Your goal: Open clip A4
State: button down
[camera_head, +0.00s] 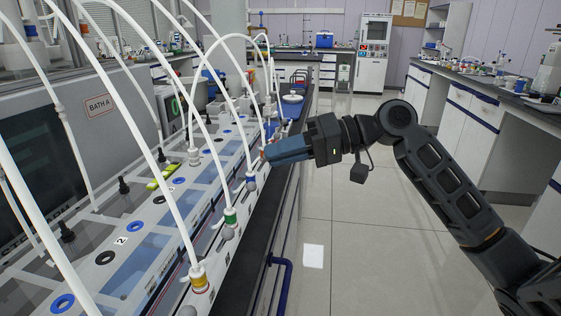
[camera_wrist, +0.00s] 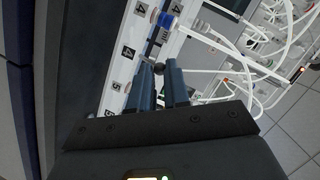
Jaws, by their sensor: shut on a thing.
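My gripper (camera_head: 268,154) reaches in from the right, over the front edge of the bath row, beside the tubes. In the wrist view, my gripper (camera_wrist: 164,72) has its two fingers close together, shut on a small dark round part (camera_wrist: 158,68) at the white rail (camera_wrist: 113,95). This looks like a clip, and labels reading 4 and 5 stand beside it. The fingers hide most of it, so I cannot tell its position. A blue-collared fitting (camera_wrist: 167,20) with a white tube sits just above it in the wrist view.
White tubes arch over the bath, with yellow (camera_head: 199,279), green (camera_head: 231,216) and blue (camera_head: 251,181) collared fittings along its front rail. The grey BATH A housing (camera_head: 98,105) stands behind. The tiled floor (camera_head: 350,230) to the right is clear. A side bench (camera_head: 470,95) stands farther right.

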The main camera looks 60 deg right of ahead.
jog(key=shift+f, duration=0.15)
jog(key=c, duration=1.1)
grip_release()
jog(key=v, duration=0.7)
jog(key=shift+s+d, duration=0.2)
jog(key=shift+s, duration=0.1)
jog(key=shift+r, duration=0.2)
